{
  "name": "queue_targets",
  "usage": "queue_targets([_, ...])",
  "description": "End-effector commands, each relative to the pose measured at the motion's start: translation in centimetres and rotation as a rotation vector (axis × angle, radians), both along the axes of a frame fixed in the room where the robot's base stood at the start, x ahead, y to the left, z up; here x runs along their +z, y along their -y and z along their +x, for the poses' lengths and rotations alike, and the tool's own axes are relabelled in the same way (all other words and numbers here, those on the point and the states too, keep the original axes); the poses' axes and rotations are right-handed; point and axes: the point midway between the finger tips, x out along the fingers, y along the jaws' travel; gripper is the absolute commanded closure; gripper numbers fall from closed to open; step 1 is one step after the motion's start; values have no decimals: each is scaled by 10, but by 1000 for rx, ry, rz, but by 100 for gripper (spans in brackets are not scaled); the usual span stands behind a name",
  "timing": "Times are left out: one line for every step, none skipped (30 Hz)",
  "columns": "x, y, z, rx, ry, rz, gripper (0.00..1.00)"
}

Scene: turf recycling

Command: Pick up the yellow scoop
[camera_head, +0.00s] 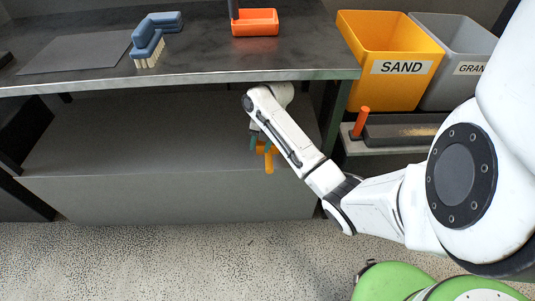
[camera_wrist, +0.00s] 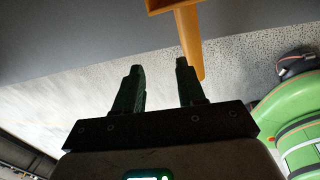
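The yellow scoop (camera_head: 269,160) shows in the head view under the bench edge, partly hidden by my gripper (camera_head: 262,143) and wrist. In the wrist view its handle (camera_wrist: 190,40) points down from the top, and a piece of its body is cut off by the upper edge. My gripper (camera_wrist: 158,64) is open, with its two dark green fingers apart and nothing seen between them. The handle's end appears beside and beyond the right fingertip. I cannot tell whether they touch.
The bench top (camera_head: 210,62) holds a blue brush (camera_head: 148,42), a small orange tray (camera_head: 255,23) and a dark flat sheet (camera_head: 75,52). A yellow SAND bin (camera_head: 385,40) and a grey bin (camera_head: 455,35) stand right. An orange-handled tool (camera_head: 361,121) is below them. Speckled floor lies in front.

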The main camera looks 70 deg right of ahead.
Motion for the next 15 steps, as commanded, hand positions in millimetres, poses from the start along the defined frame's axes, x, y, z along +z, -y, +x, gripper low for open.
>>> queue_targets([-6, 14, -10, 27, -7, -15, 60])
queue_targets([-7, 20, -14, 46, -11, -20, 60])
queue_targets([-8, 26, -18, 67, -13, -26, 60])
queue_targets([-9, 29, -21, 81, -15, -30, 60])
queue_targets([-10, 32, -23, 91, -17, -33, 60])
queue_targets([-12, 34, -25, 101, -19, -35, 60])
queue_targets([-14, 35, -26, 106, -20, -36, 60])
queue_targets([-16, 36, -26, 109, -21, -36, 60])
queue_targets([-20, 36, -26, 112, -22, -37, 60])
queue_targets([-23, 36, -25, 113, -22, -37, 60])
queue_targets([-26, 35, -24, 113, -20, -38, 60])
queue_targets([-30, 35, -24, 112, -22, -37, 60])
queue_targets([-33, 35, -24, 111, -22, -37, 60])
queue_targets([-35, 35, -23, 111, -20, -37, 60])
queue_targets([-39, 35, -22, 111, -20, -38, 60])
